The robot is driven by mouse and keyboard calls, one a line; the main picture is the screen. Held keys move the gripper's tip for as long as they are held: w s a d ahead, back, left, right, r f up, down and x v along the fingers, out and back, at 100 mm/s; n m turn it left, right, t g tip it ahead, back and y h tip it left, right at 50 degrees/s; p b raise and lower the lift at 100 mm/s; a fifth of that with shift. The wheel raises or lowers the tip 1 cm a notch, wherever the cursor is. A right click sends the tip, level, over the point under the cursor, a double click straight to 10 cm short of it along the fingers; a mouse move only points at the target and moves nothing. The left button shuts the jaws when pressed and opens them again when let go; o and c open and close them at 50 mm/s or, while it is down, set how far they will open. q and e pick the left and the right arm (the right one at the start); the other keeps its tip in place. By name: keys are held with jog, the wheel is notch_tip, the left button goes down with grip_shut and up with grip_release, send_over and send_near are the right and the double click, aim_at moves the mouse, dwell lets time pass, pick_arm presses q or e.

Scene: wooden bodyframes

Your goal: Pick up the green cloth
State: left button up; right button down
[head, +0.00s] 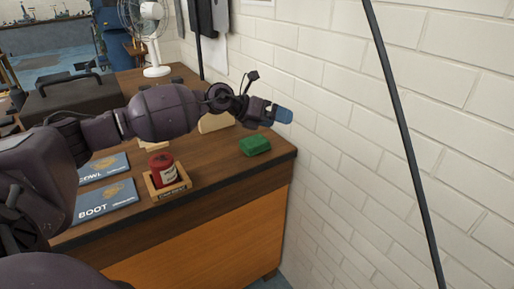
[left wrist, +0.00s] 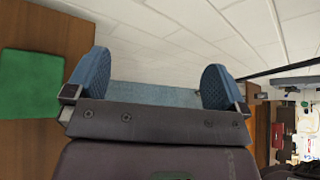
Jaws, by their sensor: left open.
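The green cloth (head: 255,145) lies folded in a small block on the wooden desk top, near its right end by the white brick wall. It also shows at the left of the left wrist view (left wrist: 30,84). My left gripper (head: 283,115) is above the desk's right end, up and to the right of the cloth in the head view. In the left wrist view its two blue fingertips (left wrist: 158,84) are wide apart with nothing between them. The cloth lies outside the fingers, off to the left side. My right gripper is not in view.
A red tin in a wooden tray (head: 168,191) stands left of the cloth. Blue BOOT (head: 103,201) and COWL cards lie further left. A black case (head: 72,97) and a white fan (head: 152,35) stand at the back. The brick wall (head: 365,150) is close on the right.

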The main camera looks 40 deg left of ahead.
aim_at(255, 140)
pick_arm(q)
jog(key=s+a+f+m+g+y, duration=0.1)
jog(key=a+f+m+g+y, duration=0.2)
jog(key=a+y, duration=0.55)
jog(key=f, duration=0.1)
jog(key=w+a+f+h, duration=0.1)
jog(key=f, duration=0.1)
jog(key=w+f+h+b, duration=0.1)
jog(key=f, duration=0.1)
jog(key=shift+w+a, duration=0.1)
jog(key=shift+a, duration=0.25)
jog(key=b+x, duration=0.1)
jog(key=x, duration=0.4)
jog(key=shift+s+a+f, duration=0.15)
jog(key=shift+s, duration=0.05)
jog(key=shift+w+f+g, duration=0.2)
jog(key=shift+f+g, duration=0.1)
jog(key=shift+r, duration=0.1)
jog(key=shift+c, duration=0.3)
jog(key=c, duration=0.7)
jog(key=shift+c, duration=0.8)
